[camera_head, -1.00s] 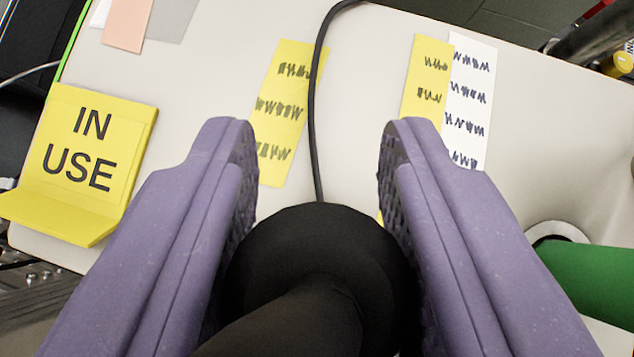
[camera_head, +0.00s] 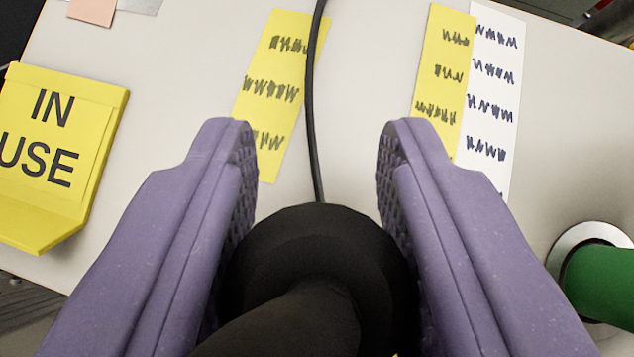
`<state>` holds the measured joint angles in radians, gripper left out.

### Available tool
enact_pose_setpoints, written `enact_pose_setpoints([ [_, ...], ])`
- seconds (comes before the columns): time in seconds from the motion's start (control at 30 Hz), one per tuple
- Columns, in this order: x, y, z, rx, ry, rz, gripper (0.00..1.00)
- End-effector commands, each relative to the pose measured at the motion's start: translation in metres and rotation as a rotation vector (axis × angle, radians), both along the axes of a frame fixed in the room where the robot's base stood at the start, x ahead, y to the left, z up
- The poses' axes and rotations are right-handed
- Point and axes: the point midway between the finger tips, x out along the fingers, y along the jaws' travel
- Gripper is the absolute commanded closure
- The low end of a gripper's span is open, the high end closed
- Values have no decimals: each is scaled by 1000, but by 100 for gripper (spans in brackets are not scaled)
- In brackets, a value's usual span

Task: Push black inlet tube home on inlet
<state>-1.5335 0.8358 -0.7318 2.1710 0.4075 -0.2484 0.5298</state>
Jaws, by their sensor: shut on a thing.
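The black inlet tube (camera_head: 315,255) lies between the purple fingers of my gripper (camera_head: 316,170), which are shut on it. Its thick rounded end points away from the camera, and its body runs back toward the bottom of the picture. The inlet itself cannot be made out; the tube and fingers hide what lies under them. A thin black cable (camera_head: 310,100) runs up the pale surface from behind the tube's end.
A yellow "IN USE" sign (camera_head: 55,150) stands at the left. Yellow notes (camera_head: 275,90) and a white note (camera_head: 492,90) lie on the pale top (camera_head: 370,60). A green tube (camera_head: 605,285) sits in a metal ring (camera_head: 565,245) at the right.

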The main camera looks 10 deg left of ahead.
Motion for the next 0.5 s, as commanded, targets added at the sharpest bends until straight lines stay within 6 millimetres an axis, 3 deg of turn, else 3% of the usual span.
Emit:
enact_pose_setpoints([
  [0.1,0,0,-4,-2,1,0,94],
  [0.13,0,0,-3,-2,1,0,57],
  [0.23,0,0,-3,-1,1,-1,34],
  [0.5,-1,0,-2,0,1,0,34],
])
